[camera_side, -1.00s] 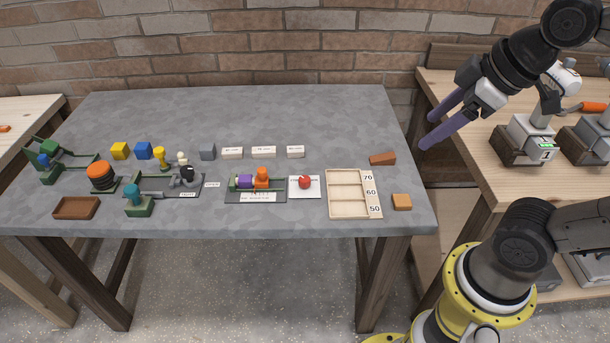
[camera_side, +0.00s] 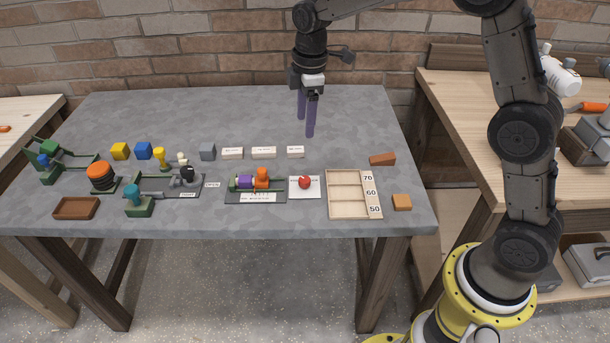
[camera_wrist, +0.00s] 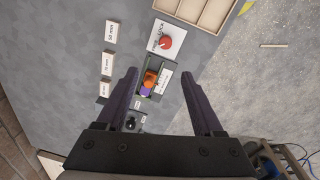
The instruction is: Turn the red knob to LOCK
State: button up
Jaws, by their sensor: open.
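The red knob (camera_side: 304,182) sits on a white square plate (camera_side: 313,193) near the front of the grey table.
Left of the knob is a green fixture (camera_side: 240,197) with purple and orange parts. Right of it is a wooden tray (camera_side: 346,204) with numbers. Three white labelled blocks (camera_side: 264,152) stand behind. An orange block (camera_side: 402,202) lies far right. The table's back is clear.

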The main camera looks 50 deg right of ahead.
send_near(305, 179)
jog(key=shift+g, duration=0.4)
jog(key=f, duration=0.9)
jog(key=shift+w, duration=0.35)
jog(key=shift+c, duration=0.3)
grip_shut()
